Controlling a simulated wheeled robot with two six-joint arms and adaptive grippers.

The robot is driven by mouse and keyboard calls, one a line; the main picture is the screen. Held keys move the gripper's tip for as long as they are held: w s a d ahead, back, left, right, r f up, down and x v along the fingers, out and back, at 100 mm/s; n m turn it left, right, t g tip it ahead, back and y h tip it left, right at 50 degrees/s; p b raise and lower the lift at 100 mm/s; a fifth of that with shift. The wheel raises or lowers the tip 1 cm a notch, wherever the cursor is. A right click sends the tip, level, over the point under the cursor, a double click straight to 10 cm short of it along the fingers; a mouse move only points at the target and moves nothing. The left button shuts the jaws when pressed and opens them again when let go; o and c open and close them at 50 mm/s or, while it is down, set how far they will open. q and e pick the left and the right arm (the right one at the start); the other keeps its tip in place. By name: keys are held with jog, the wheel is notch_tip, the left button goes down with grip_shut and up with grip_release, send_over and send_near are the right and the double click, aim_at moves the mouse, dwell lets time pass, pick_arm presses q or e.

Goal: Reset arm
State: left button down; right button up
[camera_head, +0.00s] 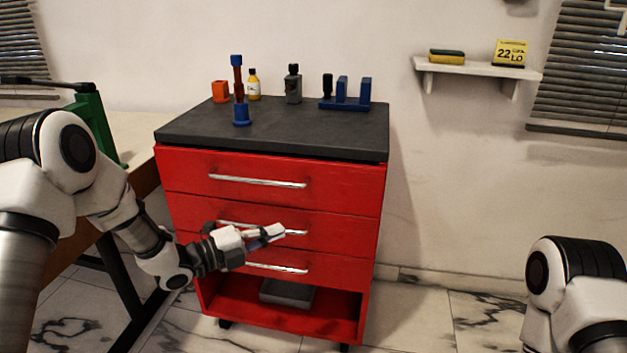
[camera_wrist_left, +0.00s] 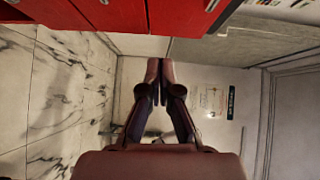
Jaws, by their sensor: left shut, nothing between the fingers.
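My left gripper (camera_head: 279,235) is in front of the red drawer cabinet (camera_head: 272,204), near the handles of the middle and lower drawers in the head view. In the left wrist view its fingers (camera_wrist_left: 157,80) are closed together with nothing between them. The cabinet's edge shows at the top of that view, and I cannot tell whether the gripper touches a handle. All three drawers look closed. My right arm shows at the lower right of the head view, but its gripper is out of frame.
On the dark cabinet top (camera_head: 290,140) stand a blue and red-brown upright piece (camera_head: 238,90), an orange holder (camera_head: 220,91), a yellow bottle (camera_head: 254,85), a grey device (camera_head: 293,86) and a blue rack (camera_head: 345,104). A wall shelf (camera_head: 480,68) is at right. Floor right of the cabinet is clear.

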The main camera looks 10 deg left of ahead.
pick_arm(q)
jog(key=s+d+f+n+g+y, duration=0.1)
jog(key=s+f+n+y, duration=0.15)
jog(key=s+f, duration=0.4)
jog(key=s+d+f+n+g+y, duration=0.1)
jog(key=s+f+n+g, duration=0.15)
jog(key=f, duration=0.75)
jog(key=s+d+f+n+g+y, duration=0.1)
jog(key=s+f+n+y, duration=0.1)
jog(key=s+f+n, duration=0.35)
jog(key=s+a+f+n+g+y, duration=0.1)
jog(key=s+a+f+n+y, duration=0.15)
jog(key=s+f, duration=0.3)
jog(key=s+a+f+n+g+y, duration=0.1)
jog(key=s+f+n+g, duration=0.1)
jog(key=s+f+n, duration=0.3)
jog(key=s+a+n+g+y, duration=0.5)
jog(key=s+n, duration=0.4)
jog(key=s, duration=0.4)
notch_tip(320, 180, up, 26)
jog(key=h+p, duration=0.1)
jog(key=p, duration=2.4)
jog(key=shift+w+a+n+t, duration=0.3)
jog(key=shift+w+a+t, duration=0.05)
jog(key=shift+a, duration=0.05)
jog(key=shift+f, duration=0.1)
